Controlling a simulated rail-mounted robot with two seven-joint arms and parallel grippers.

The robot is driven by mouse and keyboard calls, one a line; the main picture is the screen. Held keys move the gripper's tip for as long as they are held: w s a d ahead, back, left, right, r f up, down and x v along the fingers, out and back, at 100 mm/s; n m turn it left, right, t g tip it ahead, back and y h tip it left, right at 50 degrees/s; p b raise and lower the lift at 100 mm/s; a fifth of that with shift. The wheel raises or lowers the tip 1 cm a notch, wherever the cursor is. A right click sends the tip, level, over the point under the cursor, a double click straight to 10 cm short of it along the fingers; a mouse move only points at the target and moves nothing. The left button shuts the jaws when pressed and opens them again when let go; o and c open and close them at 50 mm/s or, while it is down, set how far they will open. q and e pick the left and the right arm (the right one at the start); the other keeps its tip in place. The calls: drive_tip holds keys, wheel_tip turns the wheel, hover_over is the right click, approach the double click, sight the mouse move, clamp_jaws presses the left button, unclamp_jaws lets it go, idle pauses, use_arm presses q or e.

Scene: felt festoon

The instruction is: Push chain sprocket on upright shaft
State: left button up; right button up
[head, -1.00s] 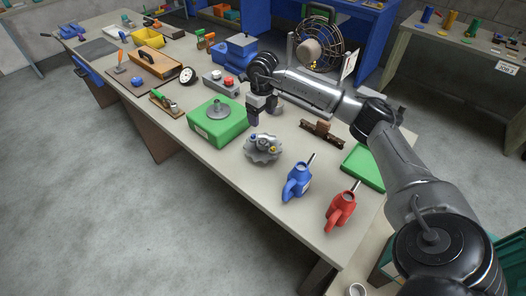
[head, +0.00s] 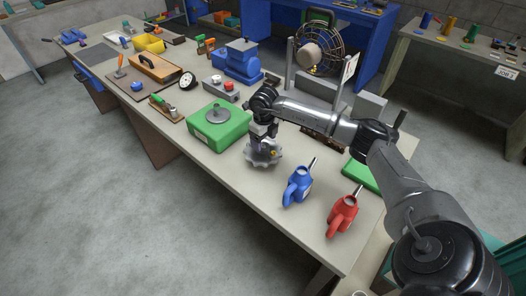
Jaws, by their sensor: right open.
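The chain sprocket (head: 263,158) is a grey toothed wheel lying flat on the bench. My right gripper (head: 263,147) is open, pointing down right over it. Its fingers hide the middle of the wheel, and I cannot tell whether they touch it. Left of it stands a green block (head: 208,138) with a grey round flange (head: 217,114) on top. A short upright stub, which looks like the shaft, rises from the flange, with nothing on it. My left gripper is not in view.
A blue oil can (head: 297,187) and a red one (head: 341,215) stand right of the sprocket, spouts up. A grey button box (head: 222,88), a blue machine (head: 241,62) and a fan (head: 320,48) are behind.

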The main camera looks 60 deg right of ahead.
sight(264, 146)
wheel_tip(264, 146, down, 4)
drive_tip(key=shift+s+r, duration=0.1)
drive_tip(key=shift+r, duration=0.1)
drive_tip(key=shift+c, duration=0.2)
drive_tip(key=shift+r, duration=0.1)
drive_tip(key=c, duration=1.3)
drive_tip(key=shift+r, duration=0.1)
drive_tip(key=shift+r, duration=0.45)
wheel_tip(264, 146, up, 3)
drive_tip(key=shift+r, duration=0.2)
drive_tip(key=s+d+r, duration=0.1)
drive_tip(key=s+r, duration=0.1)
drive_tip(key=s, duration=0.1)
drive_tip(key=s+d+r, duration=0.2)
drive_tip(key=s, duration=0.2)
drive_tip(key=s+d+r, duration=0.2)
drive_tip(key=s, duration=0.1)
drive_tip(key=shift+s+r, duration=0.2)
drive_tip(key=shift+r, duration=0.05)
